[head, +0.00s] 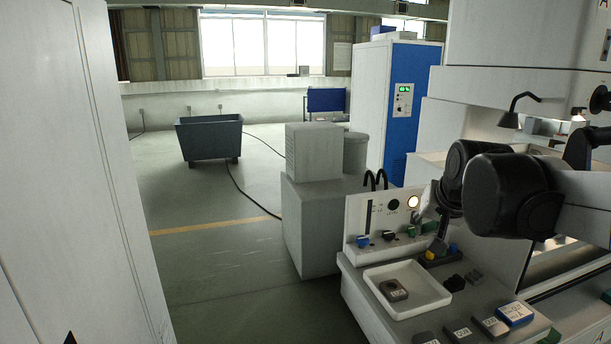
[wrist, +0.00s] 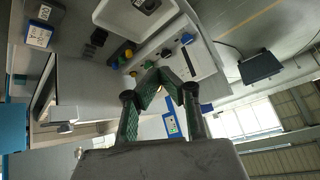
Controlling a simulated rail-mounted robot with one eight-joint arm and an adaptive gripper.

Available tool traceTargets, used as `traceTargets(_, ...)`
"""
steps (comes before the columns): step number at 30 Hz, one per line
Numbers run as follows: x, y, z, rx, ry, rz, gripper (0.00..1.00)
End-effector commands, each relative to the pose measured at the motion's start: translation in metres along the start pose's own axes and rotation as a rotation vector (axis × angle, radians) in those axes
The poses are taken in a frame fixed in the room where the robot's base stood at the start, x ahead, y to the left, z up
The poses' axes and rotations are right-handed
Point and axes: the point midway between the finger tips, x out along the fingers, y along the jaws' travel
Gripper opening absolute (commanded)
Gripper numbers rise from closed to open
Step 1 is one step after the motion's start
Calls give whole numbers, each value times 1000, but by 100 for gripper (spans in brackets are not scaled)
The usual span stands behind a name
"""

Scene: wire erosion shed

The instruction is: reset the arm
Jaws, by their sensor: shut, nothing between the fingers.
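My gripper (wrist: 161,78) shows in the wrist view with its green-padded fingers angled together at the tips, shut and empty. Beyond the tips is the white control panel with knobs (wrist: 180,65). In the head view my black arm links reach in from the right in front of the machine, and they largely hide the gripper. The control panel (head: 362,215) stands just left of my arm there. The gripper appears close to the panel; I cannot tell whether it touches.
A white tray (head: 411,306) holding a grey block (head: 393,290) sits on the bench below the panel. Several labelled blocks (head: 490,327) line the bench front. A grey cabinet (head: 305,235), a dark bin (head: 209,138) and a blue-white cabinet (head: 400,105) stand behind. The floor at left centre is clear.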

Motion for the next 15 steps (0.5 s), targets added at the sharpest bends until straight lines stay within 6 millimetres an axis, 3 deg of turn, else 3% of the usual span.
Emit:
traceTargets(1, -8, 0, 19, -20, -4, -1, 0)
traceTargets(6, -30, 1, 76, -90, -18, -3, 0)
traceTargets(15, -53, 13, 178, -214, -42, -5, 0)
